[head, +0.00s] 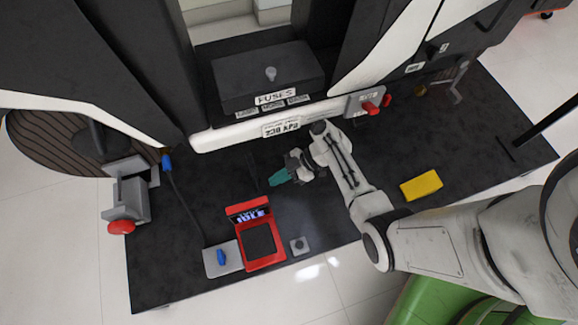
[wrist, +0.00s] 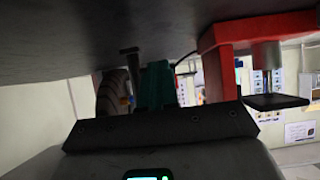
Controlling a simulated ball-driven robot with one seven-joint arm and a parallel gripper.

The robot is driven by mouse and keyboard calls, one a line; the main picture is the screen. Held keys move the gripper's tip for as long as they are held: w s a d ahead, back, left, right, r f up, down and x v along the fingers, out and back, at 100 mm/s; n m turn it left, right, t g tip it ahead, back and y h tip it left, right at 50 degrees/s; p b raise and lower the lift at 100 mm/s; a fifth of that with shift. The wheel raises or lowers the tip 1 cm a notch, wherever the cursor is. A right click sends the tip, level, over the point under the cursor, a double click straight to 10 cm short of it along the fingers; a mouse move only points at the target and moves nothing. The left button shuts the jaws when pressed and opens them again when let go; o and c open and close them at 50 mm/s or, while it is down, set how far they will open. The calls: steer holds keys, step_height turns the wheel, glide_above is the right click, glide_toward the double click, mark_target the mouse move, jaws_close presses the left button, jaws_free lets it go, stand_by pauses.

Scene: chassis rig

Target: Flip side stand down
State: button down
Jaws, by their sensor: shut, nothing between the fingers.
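A thin dark bar (head: 252,172), which may be the side stand, shows faintly against the black bench top below the white beam. Its exact pose is hard to make out. My gripper (head: 279,177) is just right of this bar, low over the bench, with its teal fingers pointing left and together. In the wrist view the teal fingers (wrist: 156,86) are closed and empty. A grey post (wrist: 130,66) shows just left of them, apart from them; I cannot tell whether it is the same bar.
A red device with a screen (head: 262,240) stands at the front, beside a grey button box (head: 299,245). A blue-handled lever (head: 168,163) and a grey clamp (head: 130,200) are at left. A yellow block (head: 421,185) lies right of my arm. The fuse box (head: 268,77) is behind.

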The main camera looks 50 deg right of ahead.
mark_target(254, 175)
steer(key=shift+r+b+x, duration=0.25)
steer(key=shift+b+x, duration=0.35)
steer(key=shift+x, duration=0.9)
steer(key=shift+w+a, duration=0.15)
steer(key=shift+w, duration=0.05)
steer(key=shift+a, duration=0.2)
steer(key=shift+r, duration=0.15)
